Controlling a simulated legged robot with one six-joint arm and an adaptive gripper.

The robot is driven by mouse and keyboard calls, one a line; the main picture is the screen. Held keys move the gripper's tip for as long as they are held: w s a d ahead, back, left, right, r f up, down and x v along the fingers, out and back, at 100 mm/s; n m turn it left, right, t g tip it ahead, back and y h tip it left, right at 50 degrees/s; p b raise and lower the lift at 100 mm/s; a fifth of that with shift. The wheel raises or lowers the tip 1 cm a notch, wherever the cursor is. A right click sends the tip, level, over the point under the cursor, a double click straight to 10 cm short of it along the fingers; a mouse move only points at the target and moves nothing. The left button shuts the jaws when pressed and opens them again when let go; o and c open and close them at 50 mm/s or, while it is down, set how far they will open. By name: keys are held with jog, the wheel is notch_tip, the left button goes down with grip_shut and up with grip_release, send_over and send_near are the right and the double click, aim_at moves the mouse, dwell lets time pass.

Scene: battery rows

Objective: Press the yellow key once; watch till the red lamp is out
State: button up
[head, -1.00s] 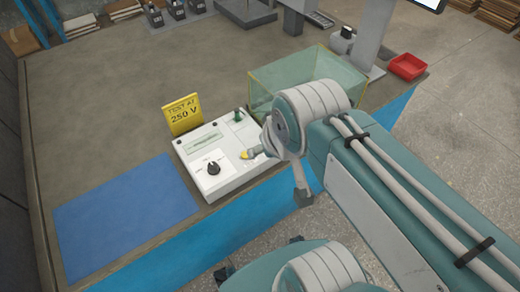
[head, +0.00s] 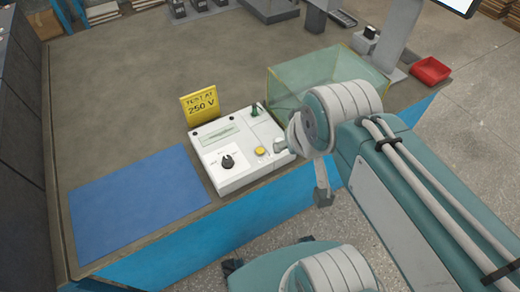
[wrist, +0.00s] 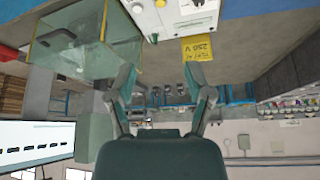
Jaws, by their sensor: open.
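In the wrist view, which is upside down, the box (wrist: 185,22) and yellow key (wrist: 160,3) are at the top edge. My gripper (wrist: 163,88) is open and empty there, its fingers spread. I cannot make out a lit red lamp.
A yellow "TEST AT 250 V" sign (head: 201,105) stands behind the box. A clear, yellow-edged guard (head: 310,78) is close behind my wrist. A blue mat (head: 138,204) lies left of the box, and a red tray (head: 430,70) is at the far right. Open bench lies behind.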

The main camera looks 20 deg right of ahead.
grip_shut()
dwell(1.0)
